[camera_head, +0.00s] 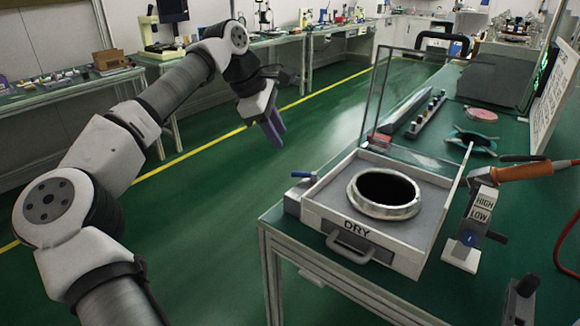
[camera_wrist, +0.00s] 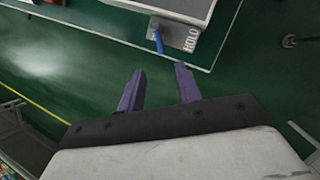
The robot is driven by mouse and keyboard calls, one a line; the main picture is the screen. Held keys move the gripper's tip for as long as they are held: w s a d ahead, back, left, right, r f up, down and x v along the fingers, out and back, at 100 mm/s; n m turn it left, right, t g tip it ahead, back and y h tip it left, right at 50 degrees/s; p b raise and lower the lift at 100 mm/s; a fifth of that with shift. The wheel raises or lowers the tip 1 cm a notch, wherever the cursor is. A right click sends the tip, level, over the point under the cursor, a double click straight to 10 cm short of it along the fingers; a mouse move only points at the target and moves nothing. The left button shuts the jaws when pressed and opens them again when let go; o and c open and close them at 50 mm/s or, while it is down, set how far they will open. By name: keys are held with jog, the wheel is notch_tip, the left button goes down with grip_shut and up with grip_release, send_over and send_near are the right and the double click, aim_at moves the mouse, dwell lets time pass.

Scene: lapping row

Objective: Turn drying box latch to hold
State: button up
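The drying box (camera_head: 330,207) is a pale square tray marked DRY, with a front handle and a dark-centred metal ring inside. Its latch (camera_head: 302,174) is a small blue lever on a grey block at the box's left side. In the wrist view the blue lever (camera_wrist: 159,42) points down the picture, toward the table edge. The HOLD label (camera_wrist: 191,40) is to its right. My gripper (camera_head: 274,133) is over the floor left of the table, apart from the latch. In the wrist view its purple fingers (camera_wrist: 160,80) are spread and empty, below the lever.
A clear framed lid (camera_head: 415,95) stands upright behind the box. A HIGH/LOW switch unit (camera_head: 470,225) and an orange-handled tool (camera_head: 525,171) are to its right. A grey rack (camera_head: 427,115) lies behind. The green floor (camera_head: 225,215) left of the table is free.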

aim_at(300, 173)
jog(key=x, duration=1.1)
jog(key=shift+d+f+b, duration=0.2)
jog(key=shift+f+b, duration=0.05)
jog(key=shift+b, duration=0.05)
jog(key=shift+c, duration=0.2)
grip_shut()
